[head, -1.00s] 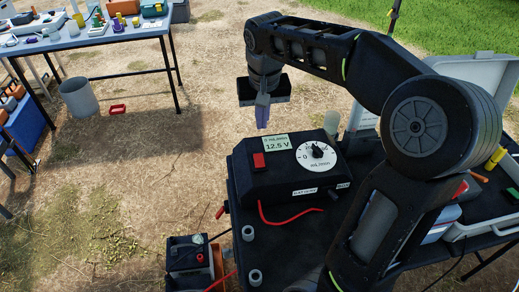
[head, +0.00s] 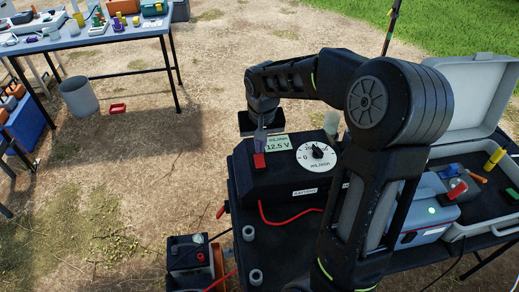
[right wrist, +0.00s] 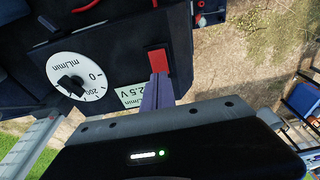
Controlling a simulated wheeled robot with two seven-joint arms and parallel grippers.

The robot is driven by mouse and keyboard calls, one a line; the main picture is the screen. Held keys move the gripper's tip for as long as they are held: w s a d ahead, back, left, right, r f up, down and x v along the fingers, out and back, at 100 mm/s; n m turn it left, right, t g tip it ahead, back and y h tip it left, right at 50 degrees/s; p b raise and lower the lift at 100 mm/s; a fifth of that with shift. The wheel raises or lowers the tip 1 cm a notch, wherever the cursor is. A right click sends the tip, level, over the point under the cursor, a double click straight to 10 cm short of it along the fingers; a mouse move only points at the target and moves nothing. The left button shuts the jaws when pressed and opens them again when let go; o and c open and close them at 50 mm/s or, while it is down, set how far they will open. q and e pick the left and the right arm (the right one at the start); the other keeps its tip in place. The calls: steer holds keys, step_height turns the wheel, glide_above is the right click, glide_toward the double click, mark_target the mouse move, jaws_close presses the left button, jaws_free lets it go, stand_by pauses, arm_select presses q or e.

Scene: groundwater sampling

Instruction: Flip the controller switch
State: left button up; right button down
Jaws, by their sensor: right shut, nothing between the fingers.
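The controller (head: 285,180) is a black box on the dark table. Its top carries a red rocker switch (head: 259,161), a display reading 12.5 V (head: 277,145) and a white dial in mL/min (head: 317,155). My right gripper (head: 260,148) is shut and empty, pointing down with its fingertips right at the far end of the red switch. In the right wrist view the closed fingers (right wrist: 158,84) overlap or meet the edge of the red switch (right wrist: 158,62); I cannot tell whether they press it. My left gripper is not in view.
A red cable (head: 285,219) runs along the controller's front. A battery (head: 187,256) stands below the table's left side. An open grey case (head: 462,95) is at the right. Another table (head: 95,40) with equipment stands at the far left.

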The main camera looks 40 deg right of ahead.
mark_target(259, 156)
steer(key=shift+w+d+f, duration=0.1)
steer(key=shift+w+f, duration=0.05)
steer(key=shift+f, duration=0.7)
steer(key=shift+w+d+f, duration=0.1)
steer(key=shift+f, duration=0.75)
